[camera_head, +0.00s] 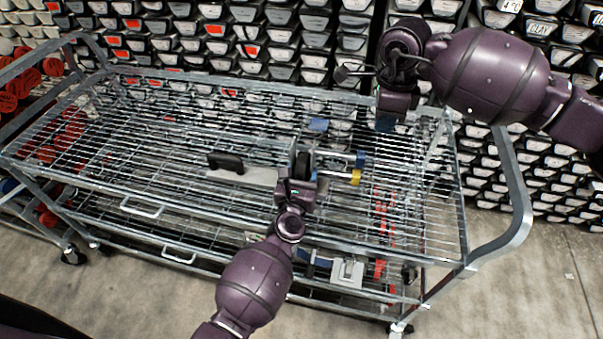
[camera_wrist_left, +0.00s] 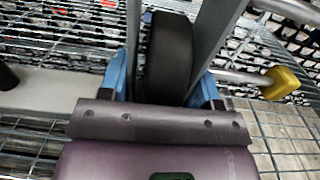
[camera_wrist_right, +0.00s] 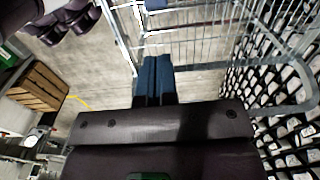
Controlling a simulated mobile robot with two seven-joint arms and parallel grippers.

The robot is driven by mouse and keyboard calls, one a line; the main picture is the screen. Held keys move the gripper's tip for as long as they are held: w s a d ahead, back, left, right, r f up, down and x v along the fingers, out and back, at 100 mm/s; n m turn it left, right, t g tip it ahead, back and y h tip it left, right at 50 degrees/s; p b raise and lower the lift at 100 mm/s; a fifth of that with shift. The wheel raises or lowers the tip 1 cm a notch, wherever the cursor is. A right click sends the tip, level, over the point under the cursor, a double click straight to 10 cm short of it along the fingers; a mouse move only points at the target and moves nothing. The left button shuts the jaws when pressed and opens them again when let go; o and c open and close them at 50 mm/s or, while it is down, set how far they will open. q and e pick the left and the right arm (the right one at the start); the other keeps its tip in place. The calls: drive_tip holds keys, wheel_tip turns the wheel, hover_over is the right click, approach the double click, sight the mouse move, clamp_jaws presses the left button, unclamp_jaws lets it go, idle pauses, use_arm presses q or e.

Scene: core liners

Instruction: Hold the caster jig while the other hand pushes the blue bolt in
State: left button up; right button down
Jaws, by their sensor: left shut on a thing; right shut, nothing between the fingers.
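The caster jig lies on the wire cart's top shelf: a grey base plate with a black handle (camera_head: 226,162) and an upright fork around a black wheel (camera_wrist_left: 170,55). My left gripper (camera_head: 301,176) is shut on the fork, its blue fingertips on either side. The blue bolt (camera_head: 361,159) sticks out to the right of the fork. A yellow-headed bolt (camera_head: 355,177) sticks out nearer me; it also shows in the left wrist view (camera_wrist_left: 282,83). I cannot tell how deep the blue bolt sits. My right gripper (camera_head: 385,123) is shut and empty, above and right of the blue bolt, apart from it.
The wire cart (camera_head: 180,226) has raised rails and a curved handle (camera_head: 517,200) at right. A small blue piece (camera_head: 318,125) is behind the jig. A grey fixture (camera_head: 347,271) is on the lower shelf. Bin racks (camera_head: 270,45) stand behind. The top shelf's left is clear.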

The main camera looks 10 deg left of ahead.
drive_tip(key=shift+f, duration=4.6)
drive_tip(key=shift+w+a, duration=0.15)
drive_tip(key=shift+a, duration=1.15)
drive_tip(key=shift+w+a, duration=0.15)
drive_tip(key=shift+a, duration=1.35)
drive_tip(key=shift+d, duration=0.3)
wheel_tip(320, 180, up, 7)
drive_tip(key=shift+d, duration=0.4)
